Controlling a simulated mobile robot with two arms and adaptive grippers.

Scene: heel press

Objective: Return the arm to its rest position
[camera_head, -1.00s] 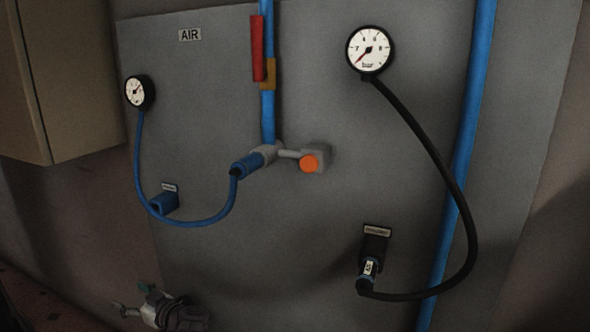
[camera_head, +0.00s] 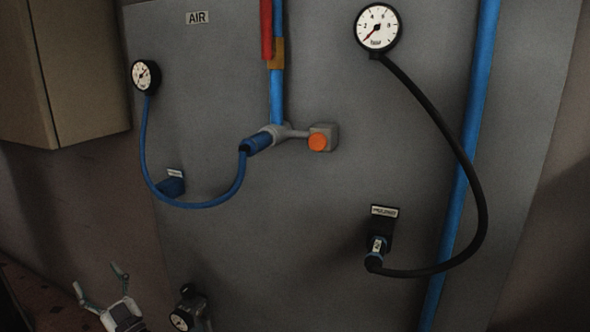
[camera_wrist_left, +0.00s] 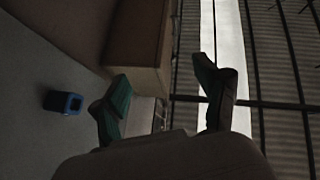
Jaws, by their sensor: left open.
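My left gripper (camera_head: 97,277) is at the lower left of the head view, its two green-tipped fingers pointing up and spread apart with nothing between them. It is clear of the hoses and fittings on the grey panel (camera_head: 330,220). In the left wrist view the open fingers (camera_wrist_left: 162,82) show empty, with the tan cabinet and a bright strip beyond them. My right gripper is in neither view.
A tan cabinet (camera_head: 75,75) juts out at upper left. The panel carries a blue hose (camera_head: 205,205), a black hose (camera_head: 480,200), an orange button (camera_head: 318,142) and gauges. A dark fitting with a dial (camera_head: 181,321) is just right of my left gripper.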

